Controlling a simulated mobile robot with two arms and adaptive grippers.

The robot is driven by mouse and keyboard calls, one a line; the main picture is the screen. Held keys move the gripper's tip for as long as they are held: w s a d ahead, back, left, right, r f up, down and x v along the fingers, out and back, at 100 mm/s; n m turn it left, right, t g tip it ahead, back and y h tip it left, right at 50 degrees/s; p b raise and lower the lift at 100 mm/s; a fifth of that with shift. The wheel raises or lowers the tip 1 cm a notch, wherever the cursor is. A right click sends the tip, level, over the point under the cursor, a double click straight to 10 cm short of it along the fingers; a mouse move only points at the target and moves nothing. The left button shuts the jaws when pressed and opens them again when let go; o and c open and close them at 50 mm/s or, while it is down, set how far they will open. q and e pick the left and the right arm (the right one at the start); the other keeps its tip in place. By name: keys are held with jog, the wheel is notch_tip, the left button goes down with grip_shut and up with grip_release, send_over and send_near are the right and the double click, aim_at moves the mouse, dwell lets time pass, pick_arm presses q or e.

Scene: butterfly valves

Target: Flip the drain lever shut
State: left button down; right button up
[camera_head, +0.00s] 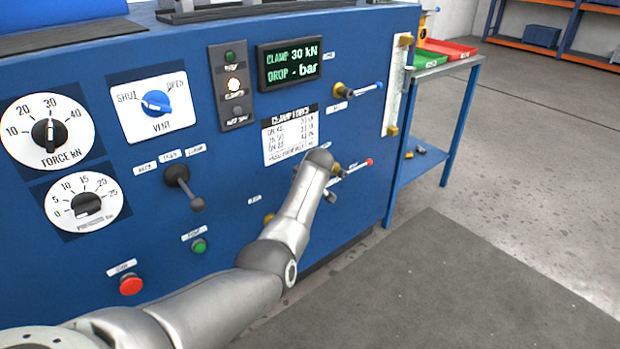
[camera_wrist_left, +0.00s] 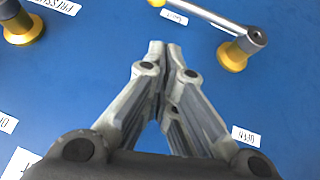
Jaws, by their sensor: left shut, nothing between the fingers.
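On the blue panel, a red-tipped lever (camera_head: 358,166) points up and right from a brass base. A blue-tipped lever (camera_head: 366,88) sits above it. Another brass fitting (camera_head: 268,218) is partly hidden behind my left arm. The small labels are too blurred to tell which is the drain lever. My left gripper (camera_head: 328,194) is at the panel just below the red-tipped lever, mostly hidden by its wrist. In the left wrist view the gripper (camera_wrist_left: 165,46) is shut and empty. A silver lever on a yellow base (camera_wrist_left: 233,55) lies ahead and right, apart from the fingertips. My right gripper is out of view.
A second yellow-based fitting (camera_wrist_left: 20,25) stands at the left of the wrist view. Dials, a vent knob (camera_head: 156,102), a selector lever (camera_head: 180,180) and a red button (camera_head: 131,284) share the panel. A blue side table (camera_head: 440,70) stands right; the floor before it is clear.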

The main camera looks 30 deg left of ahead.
pick_arm(q)
jog(key=w+p+v, duration=0.1)
jog(key=p+v, duration=0.1)
jog(key=v, duration=0.5)
jog(key=shift+d+r, duration=0.15)
jog(key=shift+d, duration=0.2)
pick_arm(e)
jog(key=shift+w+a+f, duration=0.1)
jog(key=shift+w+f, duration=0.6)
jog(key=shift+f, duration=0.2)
